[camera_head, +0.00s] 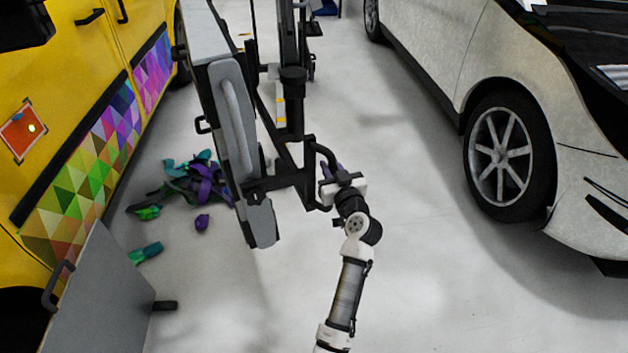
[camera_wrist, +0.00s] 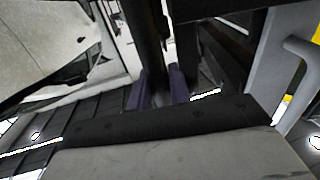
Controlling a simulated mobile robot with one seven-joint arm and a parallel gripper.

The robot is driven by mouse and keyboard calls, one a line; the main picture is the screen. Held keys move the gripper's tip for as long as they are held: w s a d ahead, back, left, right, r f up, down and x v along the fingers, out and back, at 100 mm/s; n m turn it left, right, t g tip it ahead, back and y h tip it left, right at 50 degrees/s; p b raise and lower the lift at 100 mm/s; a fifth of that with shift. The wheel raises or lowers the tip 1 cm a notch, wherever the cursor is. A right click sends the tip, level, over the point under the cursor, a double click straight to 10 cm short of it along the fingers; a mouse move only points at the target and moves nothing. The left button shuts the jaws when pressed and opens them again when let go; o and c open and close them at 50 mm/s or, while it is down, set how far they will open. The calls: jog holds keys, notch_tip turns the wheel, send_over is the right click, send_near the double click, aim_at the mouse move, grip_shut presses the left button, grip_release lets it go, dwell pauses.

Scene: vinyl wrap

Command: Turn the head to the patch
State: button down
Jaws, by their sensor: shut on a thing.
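The head (camera_head: 235,125) is a tall grey panel unit with a bar handle, carried on a black frame in the middle. It stands upright, slightly tilted. My gripper (camera_head: 329,170) is at the right end of the frame, shut on its black handle (camera_head: 322,150). In the wrist view, the purple fingers (camera_wrist: 160,88) stand either side of a dark bar (camera_wrist: 147,40). The exact contact is partly hidden.
The yellow van (camera_head: 95,60) with coloured triangle wrap is at left, a white car (camera_head: 440,60) at right. Purple and green scraps (camera_head: 195,185) lie on the floor beside the van. A grey panel (camera_head: 100,295) stands at lower left. Floor is clear between my arm and the car.

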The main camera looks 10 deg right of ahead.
jog(key=shift+d, duration=0.5)
jog(key=c, duration=1.3)
grip_release()
jog(key=shift+s+d+b, duration=0.45)
jog(key=shift+s, duration=1.8)
jog(key=shift+s+d+b, duration=0.4)
jog(key=shift+s+b, duration=0.1)
jog(key=shift+s, duration=1.8)
jog(key=shift+s+d+b, duration=0.45)
jog(key=shift+s, duration=1.8)
jog(key=shift+c, duration=0.2)
